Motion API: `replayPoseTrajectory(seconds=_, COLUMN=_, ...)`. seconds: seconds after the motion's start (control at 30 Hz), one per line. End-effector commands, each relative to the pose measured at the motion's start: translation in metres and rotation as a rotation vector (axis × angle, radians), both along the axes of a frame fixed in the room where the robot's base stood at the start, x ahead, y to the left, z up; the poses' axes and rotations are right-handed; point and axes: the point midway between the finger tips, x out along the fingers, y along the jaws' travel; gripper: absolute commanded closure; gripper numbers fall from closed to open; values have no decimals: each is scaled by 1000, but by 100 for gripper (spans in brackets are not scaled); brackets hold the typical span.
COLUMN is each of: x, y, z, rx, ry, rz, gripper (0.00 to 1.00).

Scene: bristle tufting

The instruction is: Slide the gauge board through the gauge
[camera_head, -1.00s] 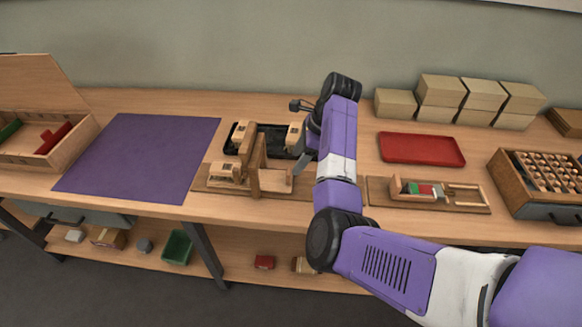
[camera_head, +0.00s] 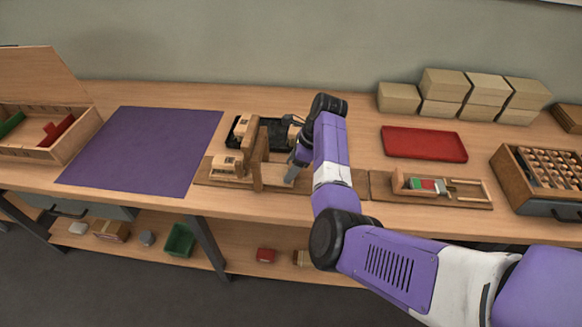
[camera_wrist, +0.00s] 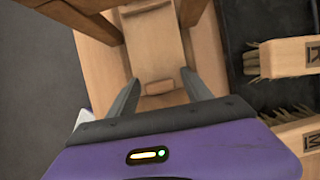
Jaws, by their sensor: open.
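The gauge is a wooden arch (camera_head: 257,158) standing on a wooden base at the middle of the bench. Its dark posts (camera_wrist: 97,22) show at the top of the wrist view. The gauge board (camera_wrist: 157,50) is a pale flat wooden piece lying in the base's channel, with a small raised block (camera_wrist: 158,86) at its near end. My gripper (camera_wrist: 159,88) is open, one finger on each side of that block, seemingly not touching it. In the head view my gripper (camera_head: 291,172) is low at the right side of the gauge; the board there is mostly hidden.
A block (camera_head: 227,165) sits on the base left of the arch. Behind stands a black tray (camera_head: 268,150) with bristled blocks, close to my gripper's side (camera_wrist: 285,57). A purple mat (camera_head: 140,152) lies left; a red tray (camera_head: 424,144) and a wooden fixture (camera_head: 380,186) lie right.

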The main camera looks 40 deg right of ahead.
Motion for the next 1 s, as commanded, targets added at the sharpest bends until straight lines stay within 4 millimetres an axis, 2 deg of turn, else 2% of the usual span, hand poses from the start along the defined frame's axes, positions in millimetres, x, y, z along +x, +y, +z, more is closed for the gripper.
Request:
replayPoseTrajectory(seconds=0.13, x=0, y=0, z=0, rx=0, ry=0, rz=0, gripper=42)
replayPoseTrajectory(seconds=0.17, x=0, y=0, z=0, rx=0, ry=0, rz=0, gripper=46)
replayPoseTrajectory(seconds=0.43, x=0, y=0, z=0, rx=0, ry=0, rz=1, gripper=99)
replayPoseTrajectory(seconds=1.0, x=0, y=1, z=1, rx=1, ry=1, rz=2, gripper=100)
